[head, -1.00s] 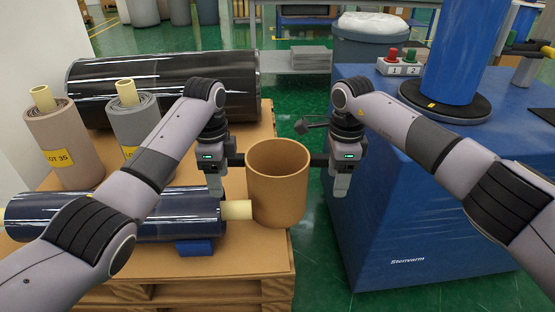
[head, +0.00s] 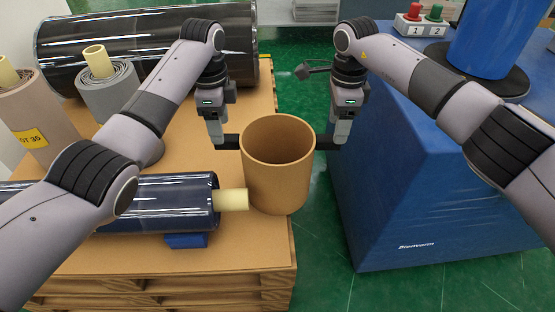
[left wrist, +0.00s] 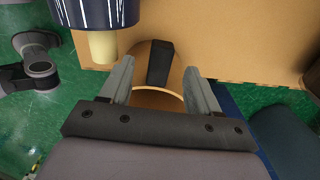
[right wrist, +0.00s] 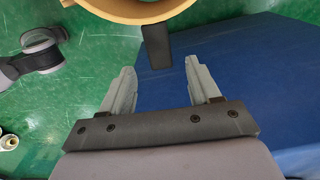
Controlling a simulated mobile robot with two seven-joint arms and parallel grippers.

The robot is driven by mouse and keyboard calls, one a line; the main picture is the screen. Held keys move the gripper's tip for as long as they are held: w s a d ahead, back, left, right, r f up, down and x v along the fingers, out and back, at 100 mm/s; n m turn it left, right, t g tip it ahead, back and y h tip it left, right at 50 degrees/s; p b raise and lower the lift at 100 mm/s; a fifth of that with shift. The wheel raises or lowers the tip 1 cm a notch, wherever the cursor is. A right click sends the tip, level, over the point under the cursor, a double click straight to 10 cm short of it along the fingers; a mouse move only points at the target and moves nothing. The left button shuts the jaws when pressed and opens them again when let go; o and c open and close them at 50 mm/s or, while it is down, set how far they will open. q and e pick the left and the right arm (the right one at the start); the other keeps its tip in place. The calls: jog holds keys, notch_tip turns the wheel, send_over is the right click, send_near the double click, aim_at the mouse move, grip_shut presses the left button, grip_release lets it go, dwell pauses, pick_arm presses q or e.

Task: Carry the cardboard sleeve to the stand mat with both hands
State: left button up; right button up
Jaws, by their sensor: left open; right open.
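The cardboard sleeve (head: 275,175) is an upright, open-topped tan cylinder at the right edge of the pallet top, with a black tab on each side. It also shows in the left wrist view (left wrist: 158,97) and in part in the right wrist view (right wrist: 135,12). My left gripper (head: 216,145) is open at the outer end of the left tab (left wrist: 160,62). My right gripper (head: 341,145) is open at the outer end of the right tab (right wrist: 157,45). Both point down and hold nothing. I cannot make out the stand mat.
A dark wrapped roll (head: 160,205) lies left of the sleeve, its pale core end (head: 232,199) close to it. A blue machine (head: 400,205) stands right, with green floor between.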

pick_arm(q)
notch_tip(320, 180, down, 7)
jog(key=shift+r, duration=0.1)
pick_arm(e)
notch_tip(320, 180, down, 7)
jog(key=shift+r, duration=0.1)
pick_arm(q)
grip_shut()
pick_arm(e)
grip_shut()
